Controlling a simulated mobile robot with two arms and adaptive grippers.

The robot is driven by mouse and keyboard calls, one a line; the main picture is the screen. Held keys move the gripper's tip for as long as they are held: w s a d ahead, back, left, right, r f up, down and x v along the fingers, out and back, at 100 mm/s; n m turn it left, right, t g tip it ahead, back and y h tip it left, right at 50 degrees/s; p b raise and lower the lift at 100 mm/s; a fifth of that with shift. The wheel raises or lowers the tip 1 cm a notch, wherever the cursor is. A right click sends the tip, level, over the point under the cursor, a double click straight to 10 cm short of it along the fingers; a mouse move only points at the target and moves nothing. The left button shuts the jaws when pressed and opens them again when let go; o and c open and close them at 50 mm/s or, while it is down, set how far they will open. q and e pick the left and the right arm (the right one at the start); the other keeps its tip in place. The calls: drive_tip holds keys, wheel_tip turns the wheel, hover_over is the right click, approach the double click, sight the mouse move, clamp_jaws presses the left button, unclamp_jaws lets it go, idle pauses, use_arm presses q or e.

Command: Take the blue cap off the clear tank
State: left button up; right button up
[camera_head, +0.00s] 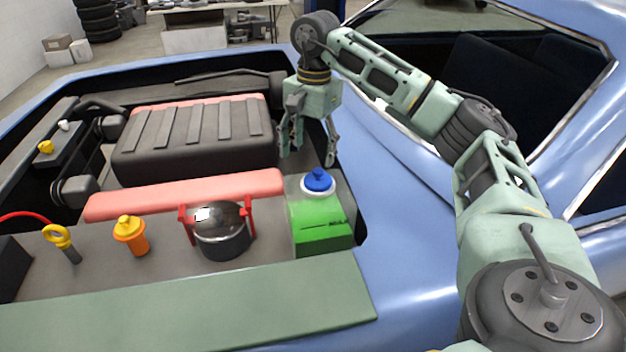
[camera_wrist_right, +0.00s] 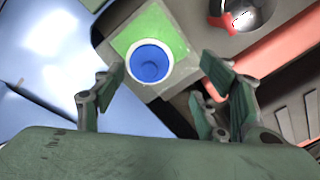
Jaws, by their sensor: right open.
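The blue cap (camera_head: 318,181) sits on the white neck of the clear tank (camera_head: 339,188), which holds green liquid (camera_head: 320,230). The tank stands at the front right of the engine bay. In the right wrist view the cap (camera_wrist_right: 151,62) appears round, ringed by the white neck, with the green (camera_wrist_right: 128,38) around it. My right gripper (camera_head: 308,160) is open and empty, above and behind the tank in the head view. In the right wrist view its fingers (camera_wrist_right: 163,72) are spread to either side of the cap, apart from it. My left gripper is not in view.
A black pot-like reservoir with red clamps (camera_head: 222,232) stands left of the tank. Further left are an orange-capped filler (camera_head: 132,236) and a yellow ring dipstick (camera_head: 60,238). The black engine cover (camera_head: 195,145) lies behind. The blue fender (camera_head: 385,215) borders the tank's right side.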

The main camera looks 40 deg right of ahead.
sight(320, 171)
drive_tip(key=shift+s+d+r+h, duration=0.2)
drive_tip(key=shift+s+d+h, duration=0.15)
drive_tip(key=shift+d, duration=0.4)
drive_tip(key=shift+s+d+f, duration=0.1)
drive_tip(key=shift+f, duration=0.15)
drive_tip(key=f+p, duration=0.1)
drive_tip(key=f, duration=0.2)
drive_tip(key=f+p, duration=0.1)
drive_tip(key=f, duration=0.2)
drive_tip(key=shift+s+d+f, duration=0.1)
drive_tip(key=shift+s+f, duration=0.05)
drive_tip(key=shift+s, duration=0.05)
drive_tip(key=shift+f, duration=0.35)
drive_tip(key=shift+c, duration=0.3)
drive_tip(key=c, duration=1)
drive_tip(key=shift+r, duration=0.15)
